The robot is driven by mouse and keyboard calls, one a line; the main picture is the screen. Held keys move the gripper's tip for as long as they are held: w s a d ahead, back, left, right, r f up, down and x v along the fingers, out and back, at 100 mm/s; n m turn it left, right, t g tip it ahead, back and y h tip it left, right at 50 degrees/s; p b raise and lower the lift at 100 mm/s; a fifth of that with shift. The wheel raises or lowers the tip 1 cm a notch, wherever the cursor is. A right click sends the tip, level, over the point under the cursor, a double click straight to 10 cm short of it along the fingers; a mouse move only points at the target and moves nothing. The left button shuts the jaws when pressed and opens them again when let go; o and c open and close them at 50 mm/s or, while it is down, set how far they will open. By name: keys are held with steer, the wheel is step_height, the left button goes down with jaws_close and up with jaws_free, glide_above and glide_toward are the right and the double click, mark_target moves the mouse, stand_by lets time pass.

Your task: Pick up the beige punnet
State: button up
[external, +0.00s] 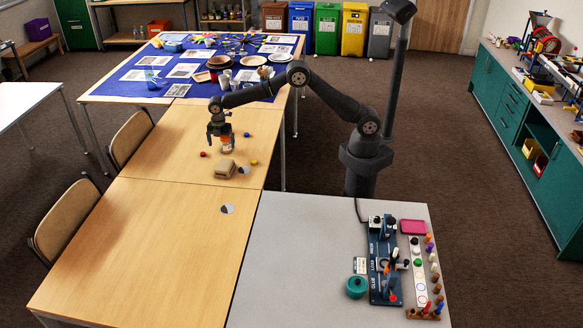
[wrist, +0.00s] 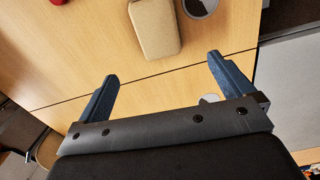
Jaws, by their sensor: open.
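The beige punnet (external: 225,169) is a small box-like thing with rounded corners on the wooden table. In the wrist view the punnet (wrist: 155,28) lies at the top middle, beyond my fingertips and not between them. My gripper (external: 220,148) points down over the table, just behind the punnet in the external view. In the wrist view my gripper (wrist: 163,66) has its two blue fingers wide apart, with bare table and a dark seam between them.
A grey-and-white disc (external: 243,170) lies right beside the punnet, and another disc (external: 227,209) lies nearer. A red ball (external: 203,154), a blue ball (external: 246,134) and a yellow ball (external: 254,162) lie around. An orange-and-white thing (external: 226,144) shows by my gripper.

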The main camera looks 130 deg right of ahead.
glide_above(224, 164)
steer(key=f, duration=0.5)
steer(key=a+f, duration=0.1)
steer(key=f, duration=0.2)
steer(key=shift+w, duration=0.15)
steer(key=f, duration=0.5)
steer(key=shift+d+f, duration=0.1)
steer(key=shift+d, duration=0.3)
steer(key=c, duration=1.1)
